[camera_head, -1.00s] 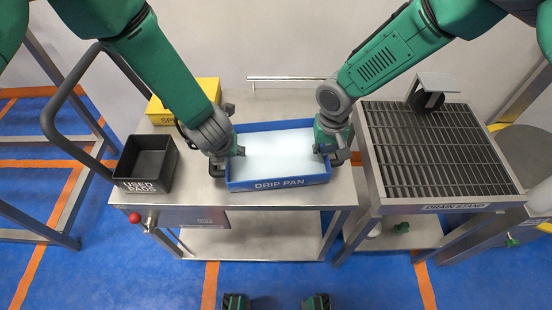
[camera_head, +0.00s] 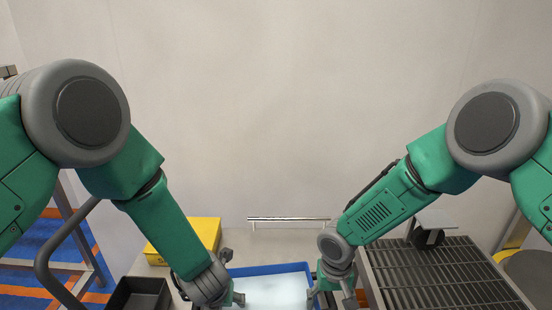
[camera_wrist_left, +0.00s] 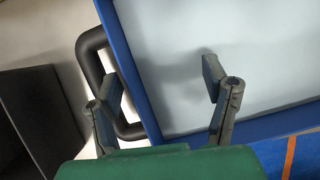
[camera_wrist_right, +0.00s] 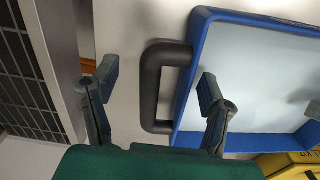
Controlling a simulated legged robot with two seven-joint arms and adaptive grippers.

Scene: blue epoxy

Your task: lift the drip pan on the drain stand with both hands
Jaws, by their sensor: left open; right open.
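The blue drip pan (camera_head: 265,269) with pale liquid or a pale floor shows at the bottom of the head view, its front cut off. It is on the steel cart, left of the drain stand (camera_head: 450,270). My left gripper (camera_wrist_left: 160,85) is open, with one finger by the dark left handle (camera_wrist_left: 92,62) and the other over the pan's inside. My right gripper (camera_wrist_right: 157,84) is open, with the dark right handle (camera_wrist_right: 153,90) between its fingers. In the head view, the right gripper (camera_head: 335,295) is at the pan's right side; the left gripper's fingers are partly cut off.
A black bin (camera_head: 140,293) stands left of the pan, and a yellow box (camera_head: 195,235) behind it. A metal rail (camera_head: 288,219) is behind the pan, near the wall. The stand's slatted grate is to the right, with a black-and-grey object (camera_head: 428,232) at its back.

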